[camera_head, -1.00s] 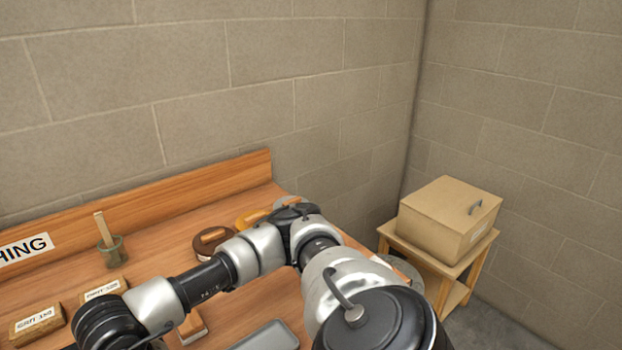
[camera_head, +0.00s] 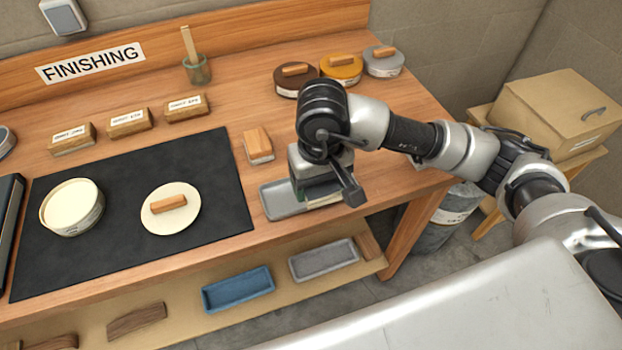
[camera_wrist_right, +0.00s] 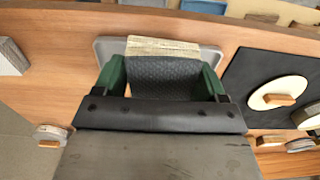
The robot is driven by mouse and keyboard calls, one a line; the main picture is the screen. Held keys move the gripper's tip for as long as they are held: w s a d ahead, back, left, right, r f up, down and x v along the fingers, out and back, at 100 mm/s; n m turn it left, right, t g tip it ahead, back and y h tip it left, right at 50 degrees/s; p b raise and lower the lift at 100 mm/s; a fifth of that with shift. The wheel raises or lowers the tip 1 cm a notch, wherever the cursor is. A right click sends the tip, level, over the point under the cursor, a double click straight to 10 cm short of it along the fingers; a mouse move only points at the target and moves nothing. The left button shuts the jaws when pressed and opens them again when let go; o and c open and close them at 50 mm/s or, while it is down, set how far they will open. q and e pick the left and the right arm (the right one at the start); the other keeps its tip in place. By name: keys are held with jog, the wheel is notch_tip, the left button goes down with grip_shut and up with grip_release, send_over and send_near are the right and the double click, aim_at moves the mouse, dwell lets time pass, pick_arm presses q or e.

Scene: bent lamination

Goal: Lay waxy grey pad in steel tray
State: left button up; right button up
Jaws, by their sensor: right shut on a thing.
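The steel tray (camera_head: 277,203) lies on the bench near its front edge, a shallow grey tray. My right gripper (camera_head: 320,190) is over the right part of the tray, pointing down. In the right wrist view its green fingers (camera_wrist_right: 163,78) are shut on a block, which I take to be the waxy grey pad (camera_wrist_right: 163,47). The part showing past the fingers is pale and streaked. The tray rim (camera_wrist_right: 104,46) shows around it. Whether the pad touches the tray floor is hidden. My left gripper is not in view.
A wood-topped block (camera_head: 257,145) stands just behind the tray. A black mat (camera_head: 215,190) to the left bears a tub (camera_head: 72,207) and a handled disc (camera_head: 171,208). Round handled tins (camera_head: 341,68) stand at the back. A blue tray (camera_head: 238,290) and grey tray (camera_head: 324,260) are on the lower shelf.

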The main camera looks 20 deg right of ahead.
jog(key=w+f, duration=0.2)
jog(key=w, duration=0.1)
jog(key=w+f+p, duration=0.1)
jog(key=w, duration=0.1)
jog(key=shift+a, duration=0.2)
notch_tip(320, 180, down, 4)
jog(key=shift+r+p, duration=0.15)
jog(key=shift+p, duration=0.55)
jog(key=shift+f, duration=0.2)
jog(key=shift+f+b, duration=0.2)
jog(key=shift+b, duration=0.1)
jog(key=o, duration=0.8)
jog(key=shift+r, duration=0.1)
